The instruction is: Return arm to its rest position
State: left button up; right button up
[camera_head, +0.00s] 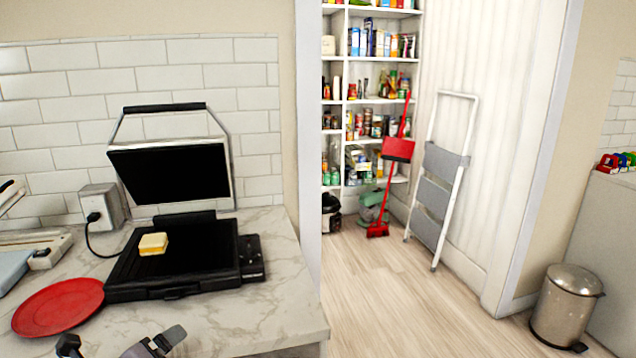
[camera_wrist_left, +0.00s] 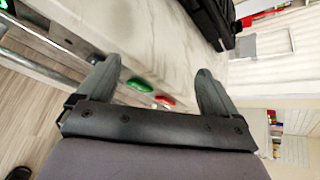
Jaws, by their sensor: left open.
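My left gripper (camera_head: 122,343) shows at the bottom edge of the head view, low over the front of the marble counter. In the left wrist view the two fingers of this gripper (camera_wrist_left: 158,78) are spread wide apart, with nothing between them. Most of the left arm is outside the head view. My right gripper is in neither view.
A black grill press (camera_head: 172,265) stands open on the counter (camera_head: 270,310), with a sandwich-like yellow item (camera_head: 153,244) on its lower plate. A red plate (camera_head: 58,307) lies to its left. Open floor (camera_head: 400,310), a stepladder (camera_head: 440,175) and a bin (camera_head: 566,305) are to the right.

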pick_arm(q)
jog(key=s+d+f+n+h, duration=0.1)
jog(key=s+d+f+n, duration=0.2)
jog(key=s+f+n, duration=0.6)
jog(key=s+d+f+n+g+h, duration=0.1)
jog(key=s+d+f+n, duration=0.3)
jog(key=s+f+n, duration=0.6)
jog(key=s+n, duration=0.2)
jog(key=n, duration=0.3)
jog(key=shift+s+d+f+n+g, duration=0.2)
jog(key=shift+f+n+g, duration=0.1)
jog(key=shift+n, duration=0.1)
